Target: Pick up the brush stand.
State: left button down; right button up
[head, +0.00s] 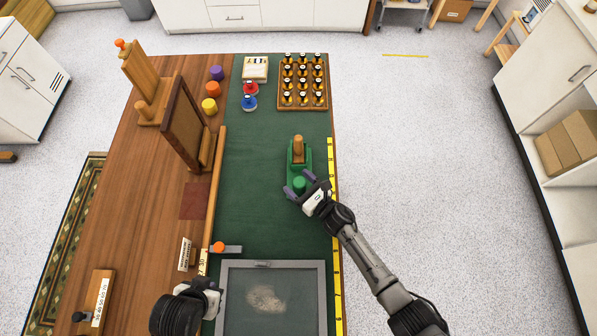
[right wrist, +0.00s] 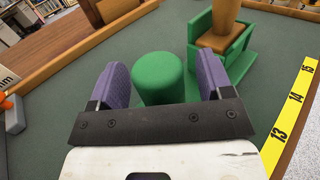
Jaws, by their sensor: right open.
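The brush stand (head: 307,151) is green, with a wooden-handled brush (head: 298,146) upright in it and a round green knob (head: 299,183) at its near end. It stands on the green mat near the right edge of the table. My right gripper (head: 298,187) is open at the knob. In the right wrist view, the knob (right wrist: 157,78) lies between the two purple fingers (right wrist: 161,72), with the green box part (right wrist: 228,50) and brush behind to the right. My left gripper (head: 206,288) is at the near left; its fingers are not clear.
A framed screen (head: 184,125) stands left of the mat beside a wooden rail (head: 215,185). A bottle tray (head: 303,97) and coloured pots (head: 212,89) are at the back. A grey-framed tray (head: 312,266) lies in front. A yellow ruler (head: 336,230) runs along the right edge.

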jog(key=shift+c, duration=0.5)
jog(key=c, duration=1.1)
jog(key=shift+r, duration=0.15)
